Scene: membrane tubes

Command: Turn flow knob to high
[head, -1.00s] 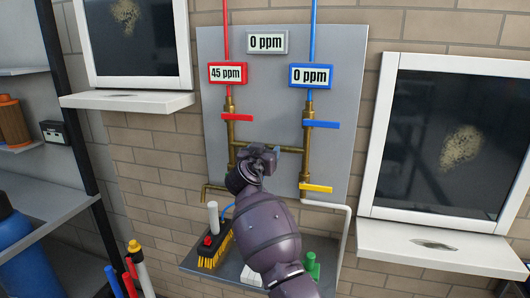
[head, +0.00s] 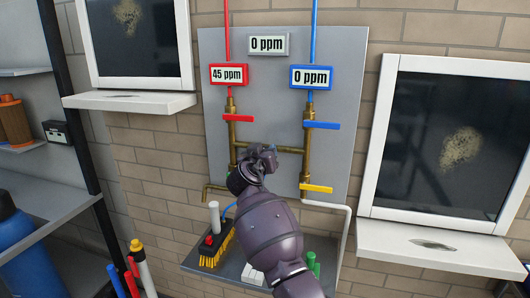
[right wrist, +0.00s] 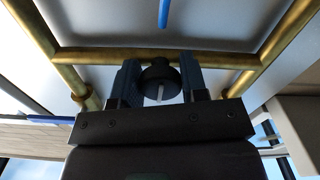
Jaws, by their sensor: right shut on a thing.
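The flow knob (right wrist: 159,82) is a round black knob with a white pointer line, seen in the right wrist view in front of the brass cross pipe (right wrist: 150,57). The line points toward the bottom of that view. My right gripper (right wrist: 160,80) has its two dark fingers on either side of the knob, shut on it. In the head view my right gripper (head: 263,157) is at the brass pipework and hides the knob. No marking for high or low can be read. My left gripper is not in view.
A grey panel (head: 345,100) carries red handle (head: 238,118), blue handle (head: 322,125) and yellow handle (head: 316,188) valves. The displays read 45 ppm (head: 229,75), 0 ppm (head: 312,77) and 0 ppm (head: 267,44). A shelf below holds a yellow brush (head: 217,248).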

